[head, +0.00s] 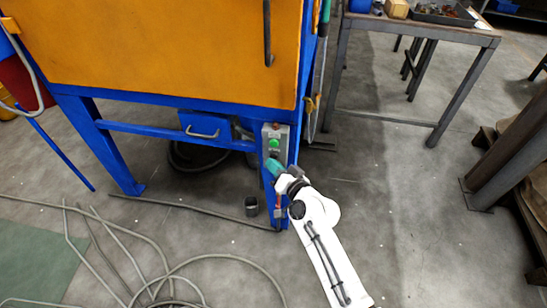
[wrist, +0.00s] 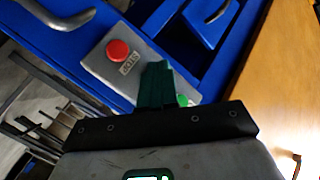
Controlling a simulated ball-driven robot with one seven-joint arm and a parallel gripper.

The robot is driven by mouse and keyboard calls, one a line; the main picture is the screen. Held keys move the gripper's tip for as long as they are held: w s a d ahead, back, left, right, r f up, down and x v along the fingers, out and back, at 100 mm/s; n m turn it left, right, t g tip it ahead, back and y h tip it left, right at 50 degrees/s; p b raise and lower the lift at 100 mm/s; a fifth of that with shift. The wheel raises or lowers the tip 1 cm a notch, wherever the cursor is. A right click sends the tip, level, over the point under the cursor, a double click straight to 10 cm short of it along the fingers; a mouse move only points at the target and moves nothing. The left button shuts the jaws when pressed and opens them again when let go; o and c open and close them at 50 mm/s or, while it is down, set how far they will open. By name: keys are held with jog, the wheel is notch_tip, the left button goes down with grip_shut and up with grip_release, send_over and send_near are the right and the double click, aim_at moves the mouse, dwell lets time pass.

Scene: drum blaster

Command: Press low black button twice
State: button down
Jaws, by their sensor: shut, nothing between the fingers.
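A grey control box (head: 283,132) is on the blue leg of the machine in the head view. It has a green button (head: 274,143) and a small red spot above it. In the wrist view the box (wrist: 97,68) shows a large red button (wrist: 118,50) beside a STOP label and part of the green button (wrist: 182,100). My gripper (head: 273,164) has green fingers, shut and empty, at the lower part of the box. In the wrist view the fingers (wrist: 156,72) cover the box between the red and green buttons. I cannot make out a black button or whether the fingertips touch the box.
The orange machine panel (head: 160,50) and its blue frame (head: 170,132) stand close behind the box. A workbench (head: 425,30) is at the upper right. Cables (head: 190,262) lie on the floor at left. The floor at right is mostly clear.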

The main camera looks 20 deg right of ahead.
jog(key=shift+w+d+b, duration=0.25)
jog(key=shift+w+b, duration=0.1)
dwell(0.8)
dwell(0.4)
jog(key=shift+s+a+p, duration=0.45)
jog(key=shift+s+p, duration=0.05)
jog(key=shift+s, duration=0.2)
jog(key=shift+s+a+p, duration=0.75)
jog(key=shift+s+p, duration=0.05)
jog(key=shift+s, duration=0.25)
jog(key=shift+s+a+p, duration=0.75)
jog(key=shift+s+p, duration=0.05)
jog(key=shift+s, duration=0.2)
dwell(3.3)
jog(key=shift+s+a+p, duration=0.25)
jog(key=shift+s+a, duration=0.35)
jog(key=shift+s, duration=0.15)
jog(key=shift+s+a+p, duration=0.25)
jog(key=shift+s+a, duration=0.3)
jog(key=shift+s, duration=0.2)
